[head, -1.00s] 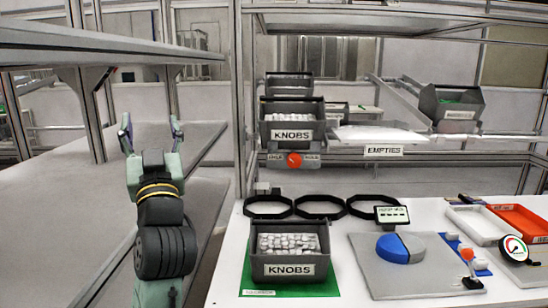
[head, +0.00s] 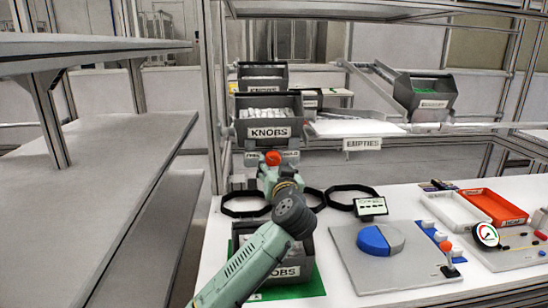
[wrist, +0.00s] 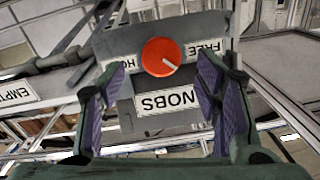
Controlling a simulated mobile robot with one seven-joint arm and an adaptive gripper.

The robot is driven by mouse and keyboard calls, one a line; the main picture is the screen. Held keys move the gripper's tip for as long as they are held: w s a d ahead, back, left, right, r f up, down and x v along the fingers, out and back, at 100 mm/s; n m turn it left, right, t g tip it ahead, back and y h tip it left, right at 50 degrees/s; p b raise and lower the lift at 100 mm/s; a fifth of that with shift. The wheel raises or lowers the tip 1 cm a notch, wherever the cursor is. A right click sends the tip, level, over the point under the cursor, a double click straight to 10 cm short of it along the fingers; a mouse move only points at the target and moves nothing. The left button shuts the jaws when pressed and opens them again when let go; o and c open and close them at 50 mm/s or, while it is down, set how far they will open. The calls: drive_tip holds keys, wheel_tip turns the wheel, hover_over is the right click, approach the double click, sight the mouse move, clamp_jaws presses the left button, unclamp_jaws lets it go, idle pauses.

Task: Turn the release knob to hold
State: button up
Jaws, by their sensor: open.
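The red-orange release knob (head: 272,158) is on the front of the rack below the upper KNOBS bin. In the wrist view the knob (wrist: 160,56) sits between a FREE label (wrist: 211,48) on the right and a partly covered HOLD label (wrist: 118,64) on the left. Its white pointer line slants toward the lower right, on the FREE side. My gripper (wrist: 158,82) is open, its two purple-padded fingers apart on either side of the view below the knob, with nothing between them. In the head view my gripper (head: 268,176) is just below the knob, its fingers mostly hidden.
The upper KNOBS bin (head: 268,113) stands above the knob; an EMPTIES shelf (head: 345,128) is to its right. My arm covers part of the lower KNOBS bin (head: 306,250). Black rings (head: 352,190) and a blue-and-grey disc (head: 366,240) are on the bench.

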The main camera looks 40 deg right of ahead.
sight(274, 161)
drive_tip(key=shift+p+x, duration=0.45)
drive_tip(key=shift+x, duration=1.3)
drive_tip(key=shift+a, duration=0.1)
drive_tip(key=c, duration=1.2)
drive_tip(key=shift+o, duration=0.2)
